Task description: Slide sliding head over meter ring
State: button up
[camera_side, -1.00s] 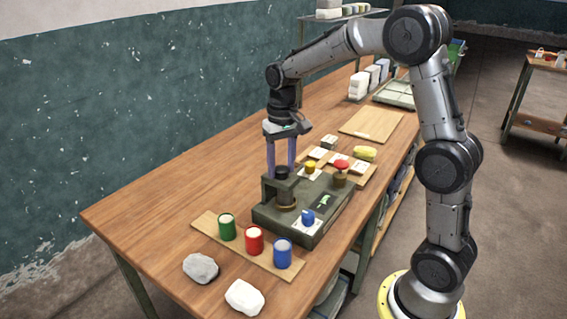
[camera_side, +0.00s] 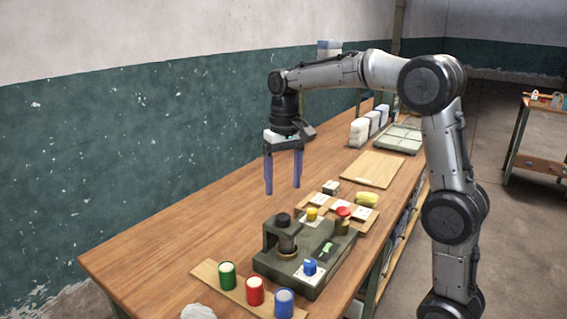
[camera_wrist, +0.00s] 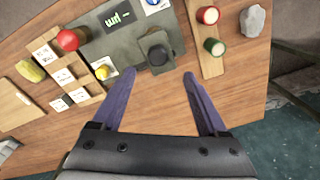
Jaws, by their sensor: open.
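The dark sliding head (camera_side: 284,221) with its round black top sits in the bracket of a green-grey stand (camera_side: 305,287); its top also shows in the wrist view (camera_wrist: 157,55). The brass-coloured meter ring (camera_side: 287,257) lies at the foot of the head's dark column; in the side view I cannot tell whether the two touch. The ring is hidden in the wrist view. My gripper (camera_side: 283,190) is open and empty, its purple fingers pointing down, above and behind the stand. In the wrist view my fingertips (camera_wrist: 159,74) are spread on either side below the head.
The stand also carries a blue knob (camera_side: 310,267) and a green-marked panel. A wooden board with green, red and blue cups (camera_side: 255,291) lies in front.

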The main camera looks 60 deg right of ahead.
notch_tip(320, 180, up, 5)
jog(key=shift+f, duration=0.1)
dwell(0.5)
jog(key=s+a+r+n+t, duration=0.1)
jog(key=s+a+r, duration=0.15)
jog(key=s, duration=0.45)
jog(key=s+a+r+n+t, duration=0.1)
jog(key=s+a+r+t, duration=0.1)
jog(key=s+a, duration=0.35)
jog(key=s+f+n+t, duration=0.2)
jog(key=s+f+n, duration=0.1)
jog(key=s+f, duration=0.7)
jog(key=shift+s+f, duration=0.3)
jog(key=shift+f, duration=0.55)
